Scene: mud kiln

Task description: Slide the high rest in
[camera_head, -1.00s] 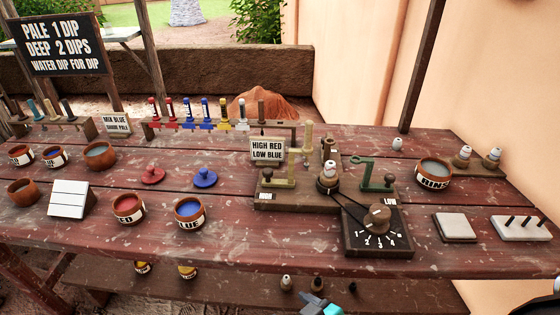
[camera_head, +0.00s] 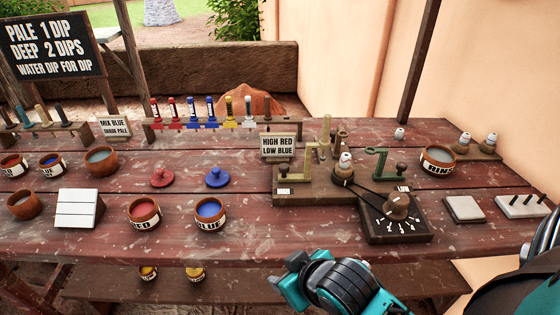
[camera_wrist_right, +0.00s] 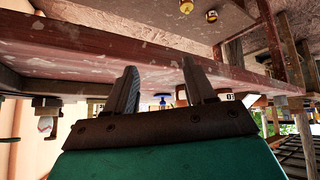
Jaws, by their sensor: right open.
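The wheel stand (camera_head: 305,199) on the table holds a banded white pot on a spindle (camera_head: 345,170). A khaki bent rest (camera_head: 308,165) stands on its left arm, and a dark green rest (camera_head: 377,160) with a knob stands on its right. Their small labels are too small to read now, so I cannot confirm which is high. My right gripper (camera_head: 288,281) is open in front of the table's front edge, below and apart from the stand. Its two fingers (camera_wrist_right: 163,88) show empty in the right wrist view. My left gripper is not in view.
A dial box (camera_head: 397,216) joins the stand by a belt. A HIGH RED, LOW BLUE sign (camera_head: 278,147) stands behind. Red (camera_head: 144,213) and blue (camera_head: 210,214) paint bowls sit left, a rinse bowl (camera_head: 437,159) right. A lower shelf (camera_head: 120,283) runs under the table.

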